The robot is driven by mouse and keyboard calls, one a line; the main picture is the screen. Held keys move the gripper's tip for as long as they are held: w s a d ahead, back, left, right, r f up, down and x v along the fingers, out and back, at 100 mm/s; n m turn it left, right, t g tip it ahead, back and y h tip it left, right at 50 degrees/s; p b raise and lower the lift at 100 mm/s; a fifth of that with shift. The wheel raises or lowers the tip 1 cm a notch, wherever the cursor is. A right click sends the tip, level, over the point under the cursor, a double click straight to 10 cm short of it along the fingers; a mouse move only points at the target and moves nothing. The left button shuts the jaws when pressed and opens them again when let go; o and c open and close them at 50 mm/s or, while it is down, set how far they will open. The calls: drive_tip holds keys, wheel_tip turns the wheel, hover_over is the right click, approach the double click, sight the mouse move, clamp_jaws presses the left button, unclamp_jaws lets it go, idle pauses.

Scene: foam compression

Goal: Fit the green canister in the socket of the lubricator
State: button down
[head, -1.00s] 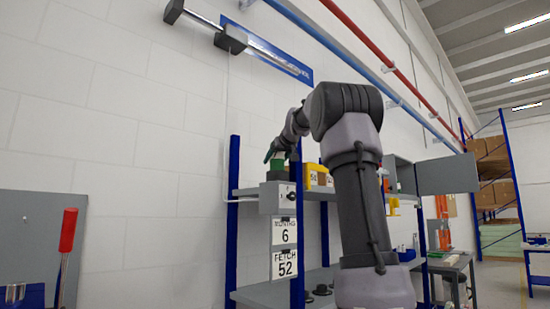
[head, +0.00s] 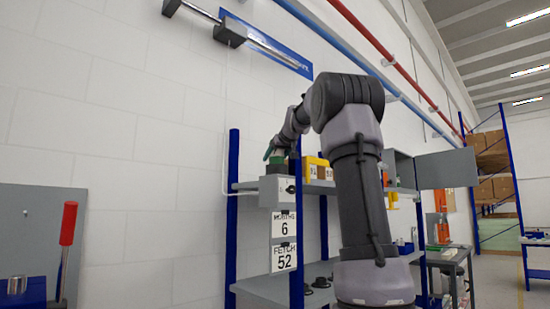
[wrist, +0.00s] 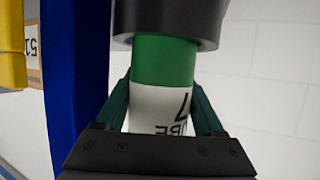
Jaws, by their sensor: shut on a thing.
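The green canister (wrist: 165,62) has a white label with a 7 and letters partly cut off. In the wrist view my gripper (wrist: 163,95) has one finger on each side of it and is shut on it. The canister's green end meets a dark round socket (wrist: 165,22); I cannot tell how deep it sits inside. In the head view my gripper (head: 271,151) is at the left end of the upper shelf, by a small green patch of the canister (head: 277,160). The lubricator appears to be the grey box (head: 276,190) with a dark top just below.
Yellow bins (head: 315,167) stand right of the grey box on the shelf. A blue rack post (head: 298,235) is close by and shows large in the wrist view (wrist: 72,70). Signs reading 6 (head: 284,226) and FETCH 52 (head: 284,258) hang below. White wall lies behind.

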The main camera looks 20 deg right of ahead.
sight(279, 155)
drive_tip(key=shift+a+f, duration=0.1)
drive_tip(key=shift+f, duration=0.95)
unclamp_jaws()
drive_tip(key=shift+w, duration=0.2)
drive_tip(key=shift+s, duration=0.1)
drive_tip(key=shift+s+r, duration=0.15)
drive_tip(key=shift+s, duration=0.1)
drive_tip(key=v, duration=1)
drive_tip(key=shift+a, duration=0.1)
